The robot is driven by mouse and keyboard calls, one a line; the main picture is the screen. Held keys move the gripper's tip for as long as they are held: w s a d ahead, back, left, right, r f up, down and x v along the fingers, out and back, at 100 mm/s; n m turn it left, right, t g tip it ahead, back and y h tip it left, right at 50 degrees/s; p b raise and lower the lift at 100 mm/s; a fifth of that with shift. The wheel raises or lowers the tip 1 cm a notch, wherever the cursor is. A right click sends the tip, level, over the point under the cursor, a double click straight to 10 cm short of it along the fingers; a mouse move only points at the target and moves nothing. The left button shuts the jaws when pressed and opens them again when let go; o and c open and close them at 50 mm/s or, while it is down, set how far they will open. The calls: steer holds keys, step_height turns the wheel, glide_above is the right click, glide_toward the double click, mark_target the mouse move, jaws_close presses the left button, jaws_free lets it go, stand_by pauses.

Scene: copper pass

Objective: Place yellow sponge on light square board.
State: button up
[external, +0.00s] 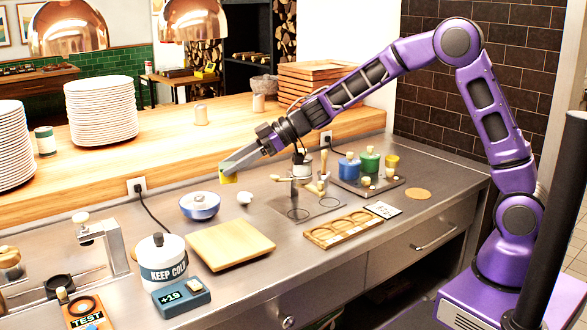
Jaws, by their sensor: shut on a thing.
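My gripper (233,168) is at the end of my purple arm, reaching left over the metal counter. It is shut on the yellow sponge (229,179), a small yellow piece that shows at the fingertips. The light square board (230,245) lies flat on the counter, below the gripper in the picture. The sponge appears raised above the counter, apart from the board, towards its far side. The board's top is bare. The far part of the sponge is hidden by the fingers.
A wooden tray with round hollows (343,228) lies to the right.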

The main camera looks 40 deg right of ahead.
mark_target(230, 183)
steer(key=shift+s+a, duration=0.2)
steer(key=shift+a, duration=0.25)
steer(key=shift+s+a, duration=0.2)
steer(key=shift+a, duration=0.25)
step_height(230, 183, down, 4)
steer(key=shift+d+r, duration=0.1)
steer(key=shift+d, duration=0.05)
step_height(230, 183, down, 11)
steer(key=shift+f+b, duration=0.15)
steer(key=shift+b, duration=0.55)
steer(key=shift+w+f, duration=0.1)
steer(key=shift+f, duration=0.15)
steer(key=o, duration=1.3)
